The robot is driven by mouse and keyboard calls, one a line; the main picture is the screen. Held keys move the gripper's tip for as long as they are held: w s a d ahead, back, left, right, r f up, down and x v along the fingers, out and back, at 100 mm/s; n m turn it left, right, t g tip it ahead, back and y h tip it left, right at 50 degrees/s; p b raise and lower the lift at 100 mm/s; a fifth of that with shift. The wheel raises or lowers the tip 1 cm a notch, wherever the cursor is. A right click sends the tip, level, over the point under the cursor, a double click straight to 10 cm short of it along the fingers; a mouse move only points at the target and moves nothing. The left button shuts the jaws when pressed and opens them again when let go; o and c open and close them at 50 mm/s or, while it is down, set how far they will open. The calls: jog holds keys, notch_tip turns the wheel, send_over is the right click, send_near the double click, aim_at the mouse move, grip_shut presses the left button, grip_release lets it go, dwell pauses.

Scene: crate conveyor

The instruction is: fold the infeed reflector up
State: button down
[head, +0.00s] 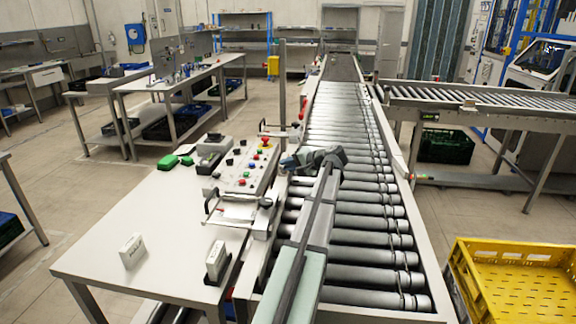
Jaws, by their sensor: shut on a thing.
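My gripper (288,163) is at the left rail of the roller conveyor, just right of the button panel. Its jaws point left and are closed on a small part at the rail. This part is at the infeed reflector's likely place, but the gripper hides nearly all of it, so its angle cannot be told. My arm reaches up from the bottom of the picture over the rollers.
The button panel (243,172) stands on a white table (160,215) left of the roller conveyor (350,215). A thin upright post (283,75) rises behind the panel. White blocks stand on the table's front. A yellow crate (515,250) is at the lower right. The rollers are empty.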

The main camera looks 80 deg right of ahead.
jog(key=c, duration=1.1)
grip_release()
jog(key=v, duration=1.3)
jog(key=shift+s+a+r, duration=0.15)
jog(key=shift+s, duration=0.15)
